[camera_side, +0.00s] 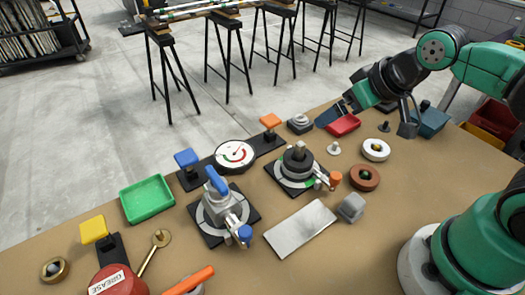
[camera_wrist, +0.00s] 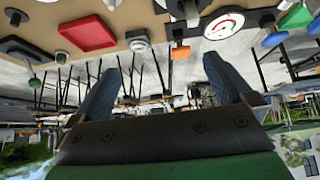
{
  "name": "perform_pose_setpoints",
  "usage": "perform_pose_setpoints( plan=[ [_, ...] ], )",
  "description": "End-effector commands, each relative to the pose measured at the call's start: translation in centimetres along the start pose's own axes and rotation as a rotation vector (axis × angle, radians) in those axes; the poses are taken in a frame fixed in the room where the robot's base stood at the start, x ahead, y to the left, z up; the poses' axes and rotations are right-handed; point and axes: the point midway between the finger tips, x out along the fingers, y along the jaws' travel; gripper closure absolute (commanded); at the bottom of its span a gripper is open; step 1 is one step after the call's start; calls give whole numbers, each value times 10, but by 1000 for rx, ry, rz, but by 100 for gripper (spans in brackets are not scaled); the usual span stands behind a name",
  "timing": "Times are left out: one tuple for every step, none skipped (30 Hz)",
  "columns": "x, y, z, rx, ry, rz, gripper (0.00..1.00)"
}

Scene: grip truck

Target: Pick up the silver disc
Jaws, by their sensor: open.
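My gripper (camera_side: 369,121) is open and empty, raised over the far right part of the table. In the wrist view its two blue fingers (camera_wrist: 161,70) stand wide apart with nothing between them. A round grey stacked piece (camera_side: 299,123) sits at the table's far edge, left of the gripper; it also shows in the wrist view (camera_wrist: 138,40). A small silver disc-like piece with a knob (camera_side: 334,148) lies nearer the table's middle. A pale ring-shaped disc (camera_side: 375,150) lies to its right. I cannot tell for certain which is the silver disc.
A red tray (camera_side: 343,126) lies below the gripper. Two clamp-like fixtures stand mid-table, one with a blue handle (camera_side: 216,182), one dark (camera_side: 298,160). A round gauge (camera_side: 235,154), a brown ring (camera_side: 364,178), a flat silver plate (camera_side: 299,229) and a green tray (camera_side: 147,199) are around them.

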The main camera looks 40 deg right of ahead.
Motion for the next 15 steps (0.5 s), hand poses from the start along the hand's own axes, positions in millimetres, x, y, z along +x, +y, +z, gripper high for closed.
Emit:
perform_pose_setpoints(
  plan=[
    [0,0,0,0,0,0,0],
    [0,0,0,0,0,0,0],
    [0,0,0,0,0,0,0],
    [0,0,0,0,0,0,0],
    [0,0,0,0,0,0,0],
    [0,0,0,0,0,0,0],
    [0,0,0,0,0,0,0],
    [0,0,0,0,0,0,0],
    [0,0,0,0,0,0,0],
    [0,0,0,0,0,0,0],
    [0,1,0,-1,-3,1,0],
    [1,2,0,-4,-10,5,0],
    [2,5,0,-7,-19,10,0],
    [3,8,0,-13,-33,17,0],
    [5,14,0,-22,-58,28,0]
  ],
)
